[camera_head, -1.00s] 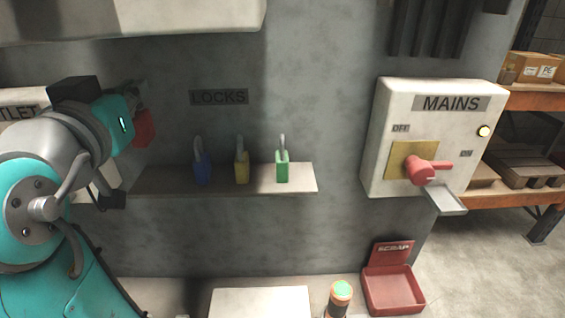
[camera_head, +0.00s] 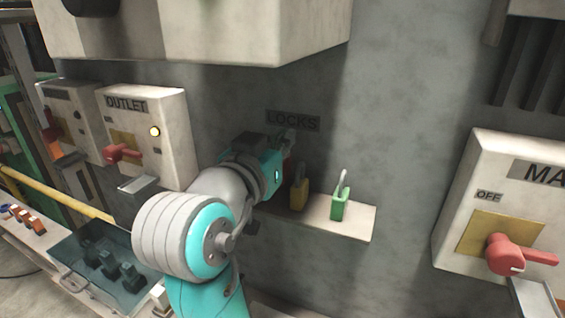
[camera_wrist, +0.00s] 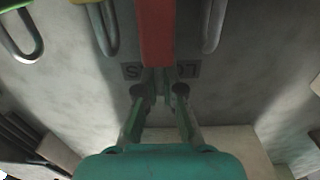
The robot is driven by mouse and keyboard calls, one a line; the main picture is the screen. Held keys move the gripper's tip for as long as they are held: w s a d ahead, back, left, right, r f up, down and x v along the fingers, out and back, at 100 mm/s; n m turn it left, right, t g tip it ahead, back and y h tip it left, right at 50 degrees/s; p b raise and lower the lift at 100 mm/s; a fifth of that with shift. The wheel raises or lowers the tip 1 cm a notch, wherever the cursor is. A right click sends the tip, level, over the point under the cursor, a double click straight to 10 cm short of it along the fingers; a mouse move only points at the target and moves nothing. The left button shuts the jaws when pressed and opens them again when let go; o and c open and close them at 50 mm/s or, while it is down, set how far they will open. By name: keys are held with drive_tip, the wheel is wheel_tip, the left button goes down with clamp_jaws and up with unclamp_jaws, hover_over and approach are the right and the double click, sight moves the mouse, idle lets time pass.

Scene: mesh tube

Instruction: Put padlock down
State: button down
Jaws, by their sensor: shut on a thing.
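My gripper (camera_wrist: 158,92) is shut on the red padlock (camera_wrist: 156,32); its red body shows in the wrist view, and the fingers hide its shackle. In the head view only a sliver of red (camera_head: 287,160) shows beside my gripper (camera_head: 286,140), in front of the wall by the LOCKS sign. The yellow padlock (camera_head: 299,195) and the green padlock (camera_head: 339,208) stand upright on the shelf (camera_head: 347,231). My arm hides the shelf's left part. In the wrist view, shackles show on both sides of the red padlock. Whether it touches the shelf I cannot tell.
The OUTLET box (camera_head: 172,115) with a red handle is on the wall to the left. The MAINS box (camera_head: 460,195) is on the right. A large pale box (camera_head: 290,45) overhangs above the shelf. Clear shelf room shows right of the green padlock.

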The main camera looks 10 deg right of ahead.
drive_tip(key=shift+f, duration=1.95)
drive_tip(key=shift+f, duration=0.15)
drive_tip(key=c, duration=1.6)
unclamp_jaws()
drive_tip(key=shift+s+a, duration=0.3)
drive_tip(key=v, duration=1.1)
drive_tip(key=shift+s+a, duration=0.15)
drive_tip(key=shift+s, duration=0.05)
